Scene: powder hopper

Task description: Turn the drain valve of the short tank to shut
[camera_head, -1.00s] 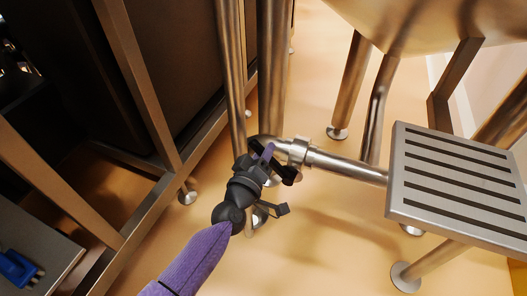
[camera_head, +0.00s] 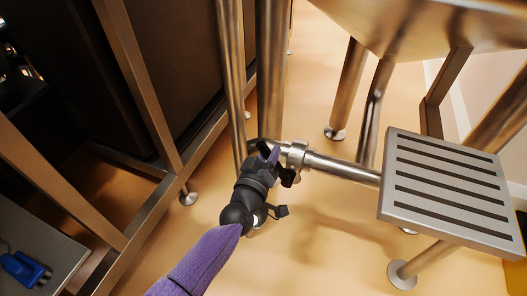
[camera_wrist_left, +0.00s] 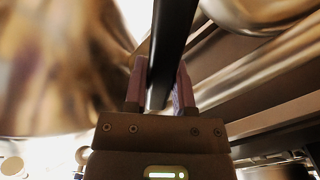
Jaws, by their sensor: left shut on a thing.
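The drain valve sits on a horizontal steel pipe (camera_head: 340,168) near the middle of the head view, next to a steel collar (camera_head: 298,155). Its black handle (camera_head: 288,178) is partly hidden by my left gripper (camera_head: 268,156). In the left wrist view the handle (camera_wrist_left: 173,40) is a black bar running up between the two purple-grey fingers of the left gripper (camera_wrist_left: 160,88). The left gripper is shut on this handle. The valve body is mostly hidden behind the gripper. A tank's underside (camera_head: 430,22) shows at the top right. My right gripper is not in view.
A slotted metal step (camera_head: 386,190) stands right of the valve. Upright steel posts (camera_head: 270,80) rise just behind it. A dark framed unit (camera_head: 140,90) fills the left. A blue object (camera_head: 22,268) lies at lower left. Open floor (camera_head: 320,240) lies below the pipe.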

